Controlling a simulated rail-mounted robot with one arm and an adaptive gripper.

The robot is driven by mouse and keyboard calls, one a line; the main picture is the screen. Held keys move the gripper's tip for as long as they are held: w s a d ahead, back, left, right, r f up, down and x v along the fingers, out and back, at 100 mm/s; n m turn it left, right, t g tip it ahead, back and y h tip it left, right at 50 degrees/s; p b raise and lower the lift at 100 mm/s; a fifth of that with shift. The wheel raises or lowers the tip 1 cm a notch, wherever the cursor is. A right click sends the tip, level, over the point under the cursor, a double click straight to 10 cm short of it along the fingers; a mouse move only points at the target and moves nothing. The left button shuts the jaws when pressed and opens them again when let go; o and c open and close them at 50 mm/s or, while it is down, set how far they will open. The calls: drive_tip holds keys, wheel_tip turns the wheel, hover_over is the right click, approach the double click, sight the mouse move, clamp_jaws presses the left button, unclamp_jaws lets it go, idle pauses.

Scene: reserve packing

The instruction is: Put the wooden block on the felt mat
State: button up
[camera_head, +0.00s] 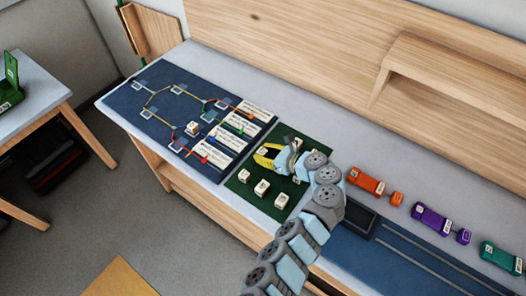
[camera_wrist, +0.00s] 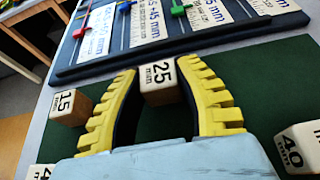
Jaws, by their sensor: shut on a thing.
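My gripper (camera_head: 266,156) is over the dark green felt mat (camera_head: 300,145) in the head view. In the wrist view its yellow fingers (camera_wrist: 160,85) are shut on a pale wooden block marked 25 mm (camera_wrist: 161,76). The block sits between the fingertips; its lower part is partly hidden, and I cannot tell whether it touches the green mat (camera_wrist: 262,130). Other pale blocks stand on the mat, among them one marked 15 (camera_wrist: 68,106) left of the fingers and one marked 40 mm (camera_wrist: 298,150) at the right.
A dark blue board (camera_head: 150,115) with coloured lines, sliders and white label cards (camera_head: 210,140) lies left of the mat; one block (camera_head: 192,128) is on it. Orange (camera_head: 368,182), purple (camera_head: 432,218) and green (camera_head: 500,257) toy vehicles stand at the right. A wooden shelf (camera_head: 450,75) rises behind.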

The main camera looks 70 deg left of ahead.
drive_tip(key=o, duration=0.8)
drive_tip(key=shift+r, duration=0.45)
drive_tip(key=v, duration=1.2)
drive_tip(key=shift+d, duration=0.1)
